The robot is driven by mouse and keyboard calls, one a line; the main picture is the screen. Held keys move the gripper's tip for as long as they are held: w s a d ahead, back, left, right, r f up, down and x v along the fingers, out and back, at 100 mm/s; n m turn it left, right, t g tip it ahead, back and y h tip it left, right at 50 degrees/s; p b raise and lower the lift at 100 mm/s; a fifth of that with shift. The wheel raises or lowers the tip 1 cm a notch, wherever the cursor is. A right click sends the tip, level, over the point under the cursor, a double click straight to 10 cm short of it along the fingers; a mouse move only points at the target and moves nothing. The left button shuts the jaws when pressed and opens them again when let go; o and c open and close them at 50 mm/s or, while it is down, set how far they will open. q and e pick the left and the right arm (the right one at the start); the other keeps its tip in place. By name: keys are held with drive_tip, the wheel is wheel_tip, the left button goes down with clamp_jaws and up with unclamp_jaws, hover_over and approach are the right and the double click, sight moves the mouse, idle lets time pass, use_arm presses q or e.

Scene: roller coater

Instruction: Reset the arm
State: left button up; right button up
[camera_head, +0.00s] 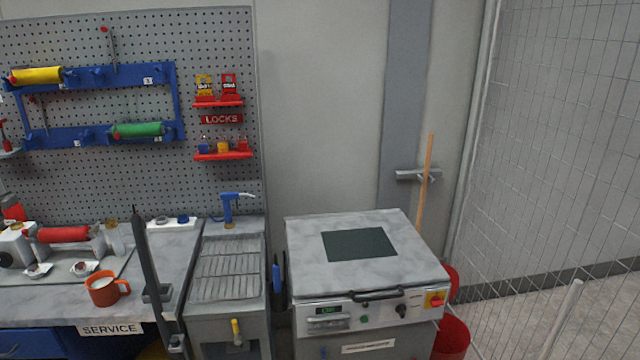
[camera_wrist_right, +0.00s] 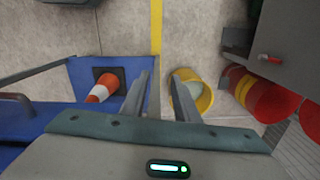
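My right gripper (camera_wrist_right: 158,98) shows in the right wrist view with its two fingers apart and nothing between them. It points down toward the floor. I do not see either gripper clearly in the head view, and my left gripper shows in no view. A dark upright bar (camera_head: 147,265) stands in front of the service bench in the head view; I cannot tell what it belongs to.
The service bench (camera_head: 60,310) holds an orange mug (camera_head: 103,289) and a red roller (camera_head: 63,235). A grey machine (camera_head: 310,258) stands right of it. Below my right gripper are a traffic cone (camera_wrist_right: 103,90), a yellow bucket (camera_wrist_right: 203,98) and red drums (camera_wrist_right: 262,98).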

drive_tip(key=s+a+f+m+t+y+b, duration=0.2)
drive_tip(key=a+f+m+t+y+b, duration=0.15)
drive_tip(key=a+f+m, duration=0.75)
drive_tip(key=s+a+f+m+t+y+b, duration=0.2)
drive_tip(key=a+f+m+t+y, duration=0.3)
drive_tip(key=a+m, duration=0.55)
drive_tip(key=s+d+f+m+g+h+b, duration=0.1)
drive_tip(key=s+d+f+m+h, duration=0.25)
drive_tip(key=s+f+m, duration=0.45)
drive_tip(key=s+d+f+m+h+b, duration=0.1)
drive_tip(key=s+d+f+m+h, duration=0.25)
drive_tip(key=s+f+m, duration=0.5)
drive_tip(key=s+a+f+m+g, duration=0.1)
drive_tip(key=s+f+m+g, duration=0.1)
drive_tip(key=s, duration=0.6)
drive_tip(key=s+a+f+m+g+h+b, duration=0.1)
drive_tip(key=s+a+f+m+g, duration=0.1)
drive_tip(key=s+f+m, duration=0.2)
drive_tip(key=s+a+f+m+g+h+b, duration=0.1)
drive_tip(key=s+f+m+g, duration=0.1)
drive_tip(key=s+m, duration=0.5)
drive_tip(key=s+f, duration=0.1)
drive_tip(key=s, duration=0.4)
drive_tip(key=shift+a+f, duration=0.35)
